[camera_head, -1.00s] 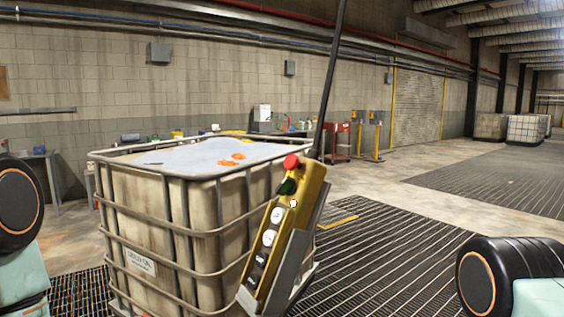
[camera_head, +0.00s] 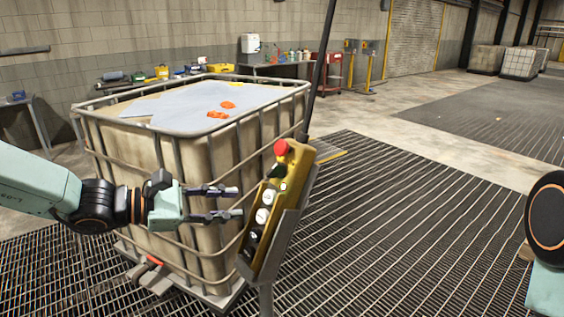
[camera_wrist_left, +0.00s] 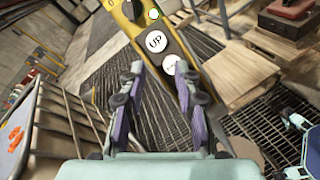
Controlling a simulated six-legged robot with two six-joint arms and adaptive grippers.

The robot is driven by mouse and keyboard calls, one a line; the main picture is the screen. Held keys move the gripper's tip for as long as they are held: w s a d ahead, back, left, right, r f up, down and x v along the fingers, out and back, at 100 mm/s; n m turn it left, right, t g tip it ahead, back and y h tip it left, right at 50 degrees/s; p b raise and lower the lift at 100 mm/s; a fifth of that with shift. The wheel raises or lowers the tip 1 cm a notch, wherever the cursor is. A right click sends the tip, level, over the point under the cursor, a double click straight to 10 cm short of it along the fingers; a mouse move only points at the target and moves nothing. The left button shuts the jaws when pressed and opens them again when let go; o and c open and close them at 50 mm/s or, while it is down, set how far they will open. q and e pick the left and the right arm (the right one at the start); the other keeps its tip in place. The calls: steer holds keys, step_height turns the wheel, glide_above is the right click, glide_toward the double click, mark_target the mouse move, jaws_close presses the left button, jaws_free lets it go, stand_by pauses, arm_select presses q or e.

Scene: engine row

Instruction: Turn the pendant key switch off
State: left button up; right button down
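The yellow pendant (camera_head: 270,215) stands tilted in a grey holder, with a dark cable or pole rising from its top. It has a red knob (camera_head: 281,148) at the top, a dark switch below it and several white and black buttons. In the left wrist view the pendant (camera_wrist_left: 185,62) shows a black rotary switch (camera_wrist_left: 132,9) at the top edge, with an UP button below it. My left gripper (camera_head: 240,202) is open and empty, just left of the pendant's buttons. Its fingers point at the pendant. My right gripper is out of view; only part of my right arm shows.
A caged white tank (camera_head: 172,178) with a grey sheet and orange items on top stands left of and behind the pendant. The floor grating (camera_head: 400,230) to the right is clear. Wooden pallets (camera_wrist_left: 232,70) show at right in the left wrist view.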

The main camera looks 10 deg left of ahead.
arm_select(q)
steer(key=t+h, duration=0.2)
glide_toward(272, 169)
steer(key=shift+g, duration=0.3)
steer(key=x, duration=0.7)
steer(key=shift+w+d+n, duration=0.3)
steer(key=shift+w+d, duration=0.25)
steer(key=shift+w, duration=0.2)
steer(key=shift+s+d, duration=0.1)
steer(key=shift+s, duration=0.05)
steer(key=shift+c, duration=0.3)
jaws_close()
